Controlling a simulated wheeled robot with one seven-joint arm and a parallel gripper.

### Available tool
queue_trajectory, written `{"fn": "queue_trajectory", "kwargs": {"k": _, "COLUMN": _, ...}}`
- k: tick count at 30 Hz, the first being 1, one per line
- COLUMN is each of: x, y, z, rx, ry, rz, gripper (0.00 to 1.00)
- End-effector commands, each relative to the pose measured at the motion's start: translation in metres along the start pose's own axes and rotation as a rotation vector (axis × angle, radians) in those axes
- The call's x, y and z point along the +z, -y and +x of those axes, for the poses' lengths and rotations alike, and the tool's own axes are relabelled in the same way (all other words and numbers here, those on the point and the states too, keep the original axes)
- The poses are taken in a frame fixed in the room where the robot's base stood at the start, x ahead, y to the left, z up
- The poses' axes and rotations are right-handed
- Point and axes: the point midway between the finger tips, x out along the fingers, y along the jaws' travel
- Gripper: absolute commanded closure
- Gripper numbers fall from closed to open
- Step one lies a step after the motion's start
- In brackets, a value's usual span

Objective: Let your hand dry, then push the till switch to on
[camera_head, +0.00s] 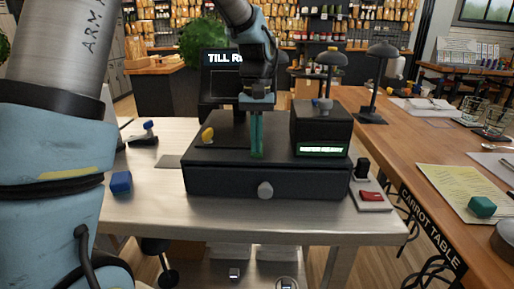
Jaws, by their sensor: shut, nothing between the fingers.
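The black till (225,182) stands on the light metal table, with a closed-looking drawer and a round grey knob on its front. A yellow knob or lever (207,134) sits on its top left. A small grey box with a red rocker-like part (371,196) is at the till's right; I cannot tell which of these is the till switch, or its on side. My gripper (257,154) points down in front of the till's top middle, fingers shut and empty. I cannot tell whether it touches the till. No wetness can be made out on it.
A black block with a green-lit label (321,149) stands on the till's right side. A dark screen (224,58) reading "TILL R…" is behind, partly hidden by my arm. The wooden carrot table (420,160) is close on the right.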

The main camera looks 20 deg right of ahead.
Motion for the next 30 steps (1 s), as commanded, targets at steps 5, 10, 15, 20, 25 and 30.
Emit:
{"fn": "queue_trajectory", "kwargs": {"k": 5, "x": 0.0, "y": 0.0, "z": -0.008, "rx": 0.0, "ry": 0.0, "rz": 0.0, "gripper": 1.0}}
{"fn": "queue_trajectory", "kwargs": {"k": 10, "x": 0.001, "y": 0.0, "z": -0.021, "rx": 0.0, "ry": 0.0, "rz": 0.0, "gripper": 1.0}}
{"fn": "queue_trajectory", "kwargs": {"k": 15, "x": 0.001, "y": 0.0, "z": -0.035, "rx": 0.0, "ry": 0.0, "rz": 0.0, "gripper": 1.0}}
{"fn": "queue_trajectory", "kwargs": {"k": 20, "x": 0.0, "y": 0.0, "z": -0.047, "rx": 0.0, "ry": -0.001, "rz": 0.001, "gripper": 1.0}}
{"fn": "queue_trajectory", "kwargs": {"k": 25, "x": 0.001, "y": 0.0, "z": -0.06, "rx": 0.0, "ry": -0.001, "rz": 0.001, "gripper": 1.0}}
{"fn": "queue_trajectory", "kwargs": {"k": 30, "x": 0.001, "y": 0.0, "z": -0.071, "rx": 0.0, "ry": 0.0, "rz": 0.001, "gripper": 1.0}}
